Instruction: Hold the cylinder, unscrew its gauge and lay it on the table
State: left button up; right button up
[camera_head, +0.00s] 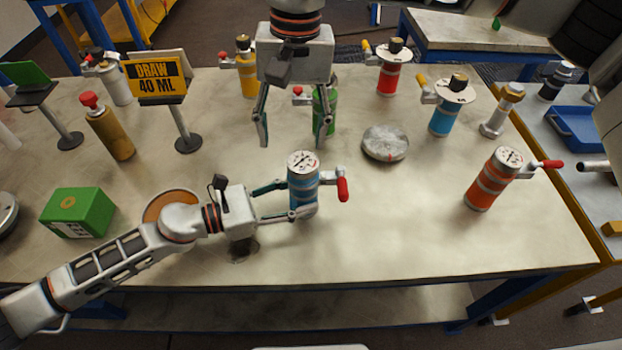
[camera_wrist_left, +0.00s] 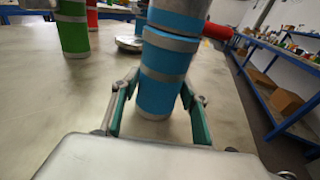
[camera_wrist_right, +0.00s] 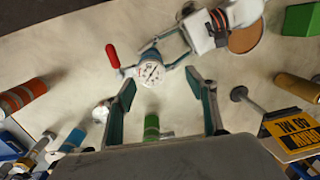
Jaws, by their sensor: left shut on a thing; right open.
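A blue cylinder (camera_head: 303,190) with grey bands stands upright near the middle of the table (camera_head: 400,235). A round white gauge (camera_head: 303,162) sits on its top, and a red-handled valve sticks out to its right. My left gripper (camera_head: 303,201) is shut around the cylinder from the left; the left wrist view shows its fingers on both sides of the blue body (camera_wrist_left: 163,75). My right gripper (camera_head: 292,143) is open and empty, pointing down behind the cylinder. In the right wrist view the gauge (camera_wrist_right: 151,72) lies ahead of the open fingers (camera_wrist_right: 167,100).
A green cylinder (camera_head: 324,112) stands close behind my right gripper. A grey disc (camera_head: 386,143) lies to the right, and an orange cylinder (camera_head: 490,182) stands farther right. A "DRAW 40 ML" sign (camera_head: 157,78) and green box (camera_head: 77,212) are left. The front right tabletop is clear.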

aim_at(302, 160)
jog(key=shift+w+d+f+h, duration=0.25)
jog(key=shift+w+d+h, duration=0.2)
jog(key=shift+d, duration=0.35)
jog(key=shift+f, duration=3.45)
